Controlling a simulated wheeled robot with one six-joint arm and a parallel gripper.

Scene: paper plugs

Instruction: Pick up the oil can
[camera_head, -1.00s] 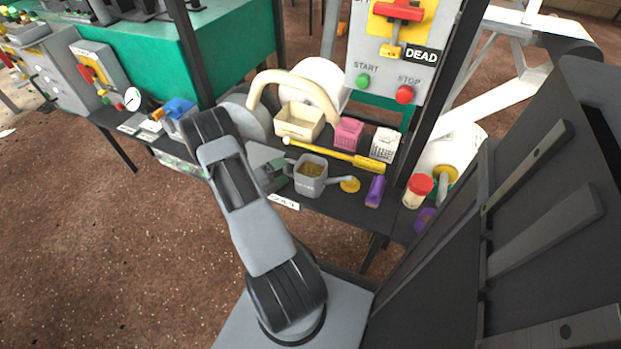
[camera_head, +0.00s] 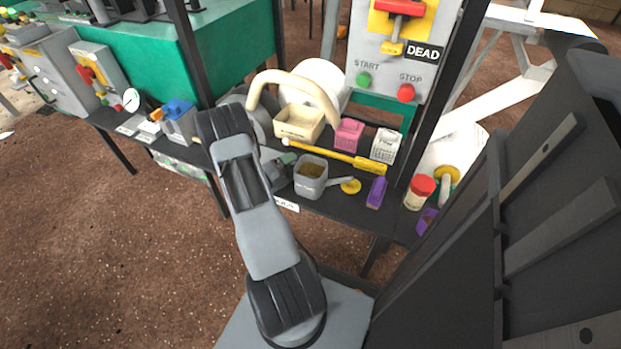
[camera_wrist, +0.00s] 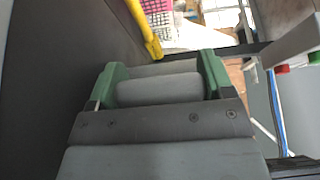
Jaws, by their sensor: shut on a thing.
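The oil can (camera_head: 309,190) is a grey, open-topped can with brown-yellow contents and a long spout pointing right to a round yellow end. It stands upright on or just over the dark shelf; a small lift cannot be told. My gripper (camera_head: 283,170) is at its left side, partly hidden behind my arm, with a green finger showing near the can's rim. In the wrist view the green fingers of my gripper (camera_wrist: 160,90) stand either side of a grey rounded part of the oil can (camera_wrist: 160,88). The can's handle is hidden in the head view.
A yellow-handled tool (camera_head: 340,157) lies behind the can. A cream box (camera_head: 300,124), pink basket (camera_head: 348,135), white basket (camera_head: 385,146) and cream arched pipe (camera_head: 265,85) are behind. A purple item (camera_head: 376,192) and red-lidded jar (camera_head: 419,192) are right. A dark post (camera_head: 440,100) rises nearby.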

